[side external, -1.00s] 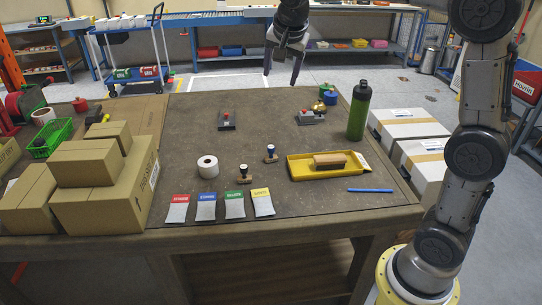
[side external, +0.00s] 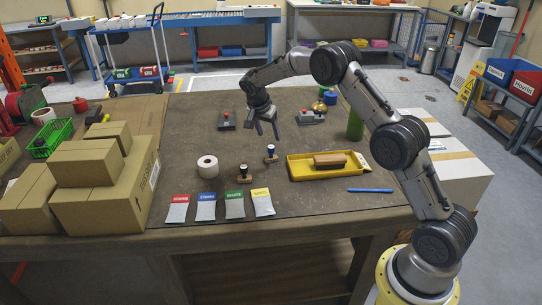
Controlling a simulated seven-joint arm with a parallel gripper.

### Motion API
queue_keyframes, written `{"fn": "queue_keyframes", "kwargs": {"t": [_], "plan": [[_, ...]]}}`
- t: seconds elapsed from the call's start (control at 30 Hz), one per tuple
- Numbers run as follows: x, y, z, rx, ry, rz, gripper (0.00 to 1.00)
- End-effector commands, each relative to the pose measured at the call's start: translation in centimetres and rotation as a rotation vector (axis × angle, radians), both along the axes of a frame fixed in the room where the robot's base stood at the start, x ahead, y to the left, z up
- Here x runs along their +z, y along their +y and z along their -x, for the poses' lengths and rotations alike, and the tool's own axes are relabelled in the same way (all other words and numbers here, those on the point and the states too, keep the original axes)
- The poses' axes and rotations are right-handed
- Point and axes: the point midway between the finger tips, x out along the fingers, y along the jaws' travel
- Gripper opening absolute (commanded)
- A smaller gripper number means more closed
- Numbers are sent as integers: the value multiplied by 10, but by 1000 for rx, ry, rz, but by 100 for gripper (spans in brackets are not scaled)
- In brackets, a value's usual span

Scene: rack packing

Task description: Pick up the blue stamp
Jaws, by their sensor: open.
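The blue stamp (side external: 271,153) stands upright on the table, with a dark blue handle on a brown base. A similar stamp with a black handle (side external: 244,174) stands to its left and nearer the front. My gripper (side external: 267,131) is open and empty, pointing down just above and slightly behind the blue stamp. Its fingers look apart from the stamp.
A white tape roll (side external: 208,167) lies to the left, and a yellow tray (side external: 301,178) with a brown block stands to the right. Colored cards (side external: 206,207) lie in front. Cardboard boxes (side external: 102,202) fill the left side. My arm partly hides a green bottle (side external: 355,127).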

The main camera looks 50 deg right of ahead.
Motion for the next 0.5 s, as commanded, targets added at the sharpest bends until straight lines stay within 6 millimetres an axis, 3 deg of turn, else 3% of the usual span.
{"fn": "queue_keyframes", "kwargs": {"t": [0.1, 0.37, 0.5], "plan": [[-19, -8, -1, -2, 1, 0, 70], [-36, -14, -3, 0, 0, 0, 70], [-54, -16, -5, 1, 1, -1, 70]]}}
